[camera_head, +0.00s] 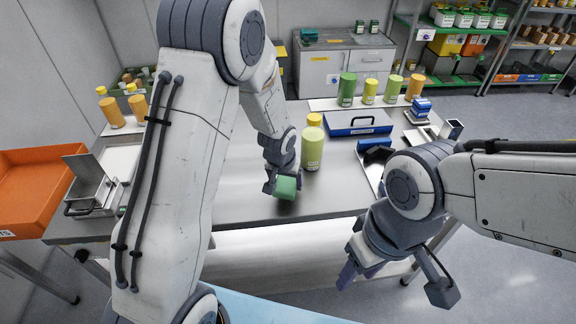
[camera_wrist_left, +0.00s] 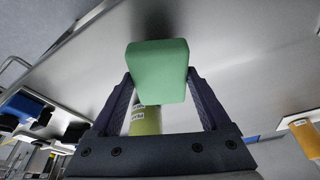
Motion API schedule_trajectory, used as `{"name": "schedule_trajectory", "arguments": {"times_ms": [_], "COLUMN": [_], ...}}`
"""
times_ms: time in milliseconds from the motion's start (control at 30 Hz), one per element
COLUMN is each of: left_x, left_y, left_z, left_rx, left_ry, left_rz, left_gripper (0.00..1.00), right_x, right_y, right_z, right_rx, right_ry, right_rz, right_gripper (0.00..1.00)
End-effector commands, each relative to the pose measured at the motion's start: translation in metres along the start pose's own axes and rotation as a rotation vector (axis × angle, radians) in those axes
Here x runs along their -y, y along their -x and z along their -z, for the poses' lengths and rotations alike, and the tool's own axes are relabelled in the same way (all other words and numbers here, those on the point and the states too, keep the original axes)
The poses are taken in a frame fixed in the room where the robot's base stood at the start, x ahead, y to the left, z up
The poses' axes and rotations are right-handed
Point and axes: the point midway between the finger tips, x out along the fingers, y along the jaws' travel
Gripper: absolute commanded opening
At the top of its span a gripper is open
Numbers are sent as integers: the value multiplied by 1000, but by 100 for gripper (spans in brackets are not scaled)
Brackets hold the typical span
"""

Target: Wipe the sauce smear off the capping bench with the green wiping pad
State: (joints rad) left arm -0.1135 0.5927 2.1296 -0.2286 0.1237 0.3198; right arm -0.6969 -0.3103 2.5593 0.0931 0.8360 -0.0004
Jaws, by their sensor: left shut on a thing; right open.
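The green wiping pad (camera_head: 285,188) is between the fingers of my left gripper (camera_head: 283,184), near the front edge of the steel capping bench (camera_head: 240,188). My left gripper is shut on the pad. In the left wrist view the pad (camera_wrist_left: 158,72) sits between both fingers, with a dark shadow on the bench beside it; I cannot tell whether it touches the bench. No sauce smear shows on the visible bench top; my left arm hides part of it. My right gripper (camera_head: 392,282) is open and empty, in front of the bench's front edge.
Several bottles line the back. An orange bin (camera_head: 40,180) is at far left.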

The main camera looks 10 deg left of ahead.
Motion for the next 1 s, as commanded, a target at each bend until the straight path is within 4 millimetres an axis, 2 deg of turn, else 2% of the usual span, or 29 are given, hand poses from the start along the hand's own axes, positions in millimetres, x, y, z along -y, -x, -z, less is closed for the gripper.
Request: {"name": "schedule_trajectory", "arguments": {"times_ms": [33, 500, 1000], "left_x": [-2, -4, -5], "left_y": [8, 47, 50], "left_z": [3, 16, 17], "left_rx": [0, 0, 0], "left_ry": [-3, -6, -7], "left_rz": [-1, -2, -2], "left_gripper": [28, 28, 28], "right_x": [1, 3, 3], "right_y": [8, 43, 46], "right_z": [0, 2, 2], "right_rx": [0, 1, 1], "right_ry": [0, 0, 0], "right_rz": [0, 0, 0], "right_gripper": [50, 50, 50]}}
